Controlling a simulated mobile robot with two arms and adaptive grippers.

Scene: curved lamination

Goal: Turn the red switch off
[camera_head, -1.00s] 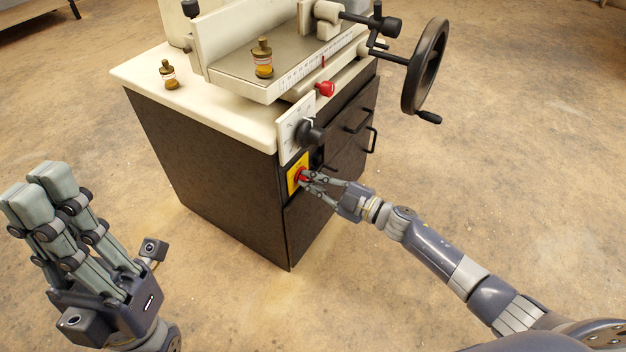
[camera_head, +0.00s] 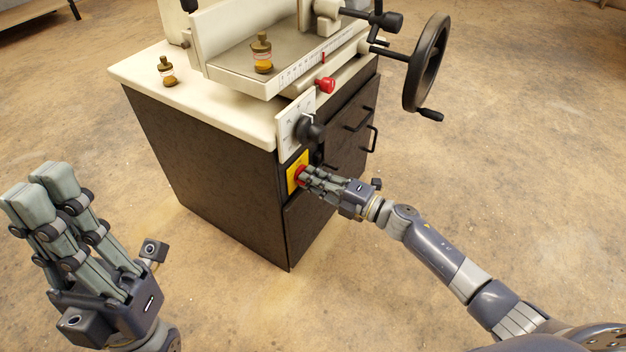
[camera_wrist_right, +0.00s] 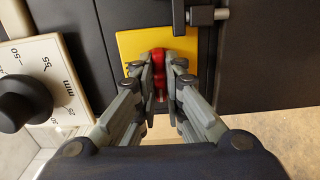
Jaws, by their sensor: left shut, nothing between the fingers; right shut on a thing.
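The red switch (camera_head: 301,175) sits on a yellow plate (camera_head: 293,170) on the front of the dark machine cabinet. In the right wrist view the red switch (camera_wrist_right: 159,62) shows between the fingertips, over the yellow plate (camera_wrist_right: 130,48). My right gripper (camera_head: 307,177) is shut on the switch; its fingers cover part of it. In the right wrist view this gripper (camera_wrist_right: 160,80) has a finger on each side of the switch. My left gripper (camera_head: 42,190) is shut and empty, fingers up, at the left, well away from the cabinet.
A black knob (camera_head: 311,129) on a white scale plate (camera_head: 290,125) is just above the switch. A red knob (camera_head: 326,85), black drawer handles (camera_head: 371,138) and a large handwheel (camera_head: 428,62) are nearby. The floor around is clear.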

